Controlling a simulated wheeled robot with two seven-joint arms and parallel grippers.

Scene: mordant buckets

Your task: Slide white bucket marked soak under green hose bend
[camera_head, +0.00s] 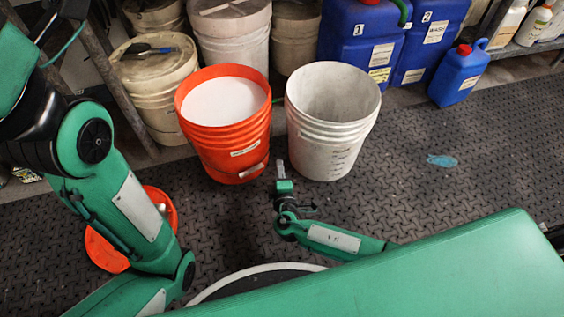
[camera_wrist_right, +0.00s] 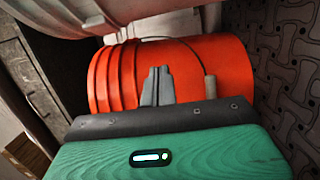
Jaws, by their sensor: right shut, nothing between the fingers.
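The white bucket (camera_head: 326,143) stands upright and empty on the floor, right of the orange bucket. Its faint side marking cannot be read. A green hose bend (camera_head: 404,12) shows at the top edge by the blue jugs. My right gripper (camera_head: 281,166) is shut and empty, low in front of the gap between the two buckets. In the right wrist view its closed fingers (camera_wrist_right: 157,86) show against the orange bucket (camera_wrist_right: 200,62), and a pale ribbed surface, probably the white bucket, crosses the top. Contact cannot be judged. My left arm enters at left; its gripper is out of view.
The orange bucket (camera_head: 228,143) holds white liquid and stands close to the white one. Lidded pails (camera_head: 153,85) and blue jugs (camera_head: 360,40) line the back. An orange lid (camera_head: 103,248) lies at left. The mat (camera_head: 460,130) at right is mostly clear.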

